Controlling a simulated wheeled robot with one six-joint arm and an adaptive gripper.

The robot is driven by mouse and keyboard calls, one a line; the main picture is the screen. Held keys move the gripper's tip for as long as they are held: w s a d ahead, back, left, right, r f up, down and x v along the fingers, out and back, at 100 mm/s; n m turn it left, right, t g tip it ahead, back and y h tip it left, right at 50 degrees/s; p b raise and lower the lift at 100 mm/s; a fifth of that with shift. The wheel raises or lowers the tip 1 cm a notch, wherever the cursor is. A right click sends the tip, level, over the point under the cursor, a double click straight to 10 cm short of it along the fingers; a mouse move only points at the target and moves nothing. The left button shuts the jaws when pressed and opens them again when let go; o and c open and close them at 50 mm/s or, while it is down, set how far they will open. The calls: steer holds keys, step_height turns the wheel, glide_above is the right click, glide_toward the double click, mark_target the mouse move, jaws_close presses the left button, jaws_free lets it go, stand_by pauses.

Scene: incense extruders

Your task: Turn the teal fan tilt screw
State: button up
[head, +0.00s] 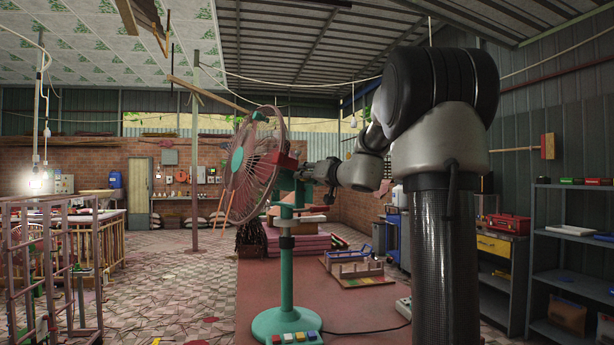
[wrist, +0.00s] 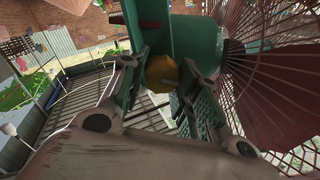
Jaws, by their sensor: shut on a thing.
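The teal fan (head: 286,245) stands upright on a red-brown table, with a round pink-red cage facing left and a row of coloured buttons on its base. My gripper (head: 306,173) is at the fan's neck, just below and right of the red part behind the cage. In the wrist view, a yellow tilt screw knob (wrist: 162,72) on the teal neck (wrist: 165,32) sits between the two fingers of my gripper (wrist: 164,68). The fingers are shut on the knob. In the head view the knob is hidden by the gripper and neck.
The pink-red fan cage (wrist: 285,75) is close to the right finger in the wrist view. On the table (head: 365,322) are a wooden rack (head: 352,266) and pink stacked slabs (head: 300,240) behind the fan. A cable runs right from the base.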

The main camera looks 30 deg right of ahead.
steer(key=m, duration=1.2)
steer(key=shift+d+f, duration=0.15)
steer(key=shift+f, duration=0.05)
stand_by(0.5)
steer(key=o, duration=1)
steer(key=s, duration=0.4)
steer(key=s+d, duration=0.1)
steer(key=s, duration=0.7)
steer(key=shift+d, duration=0.2)
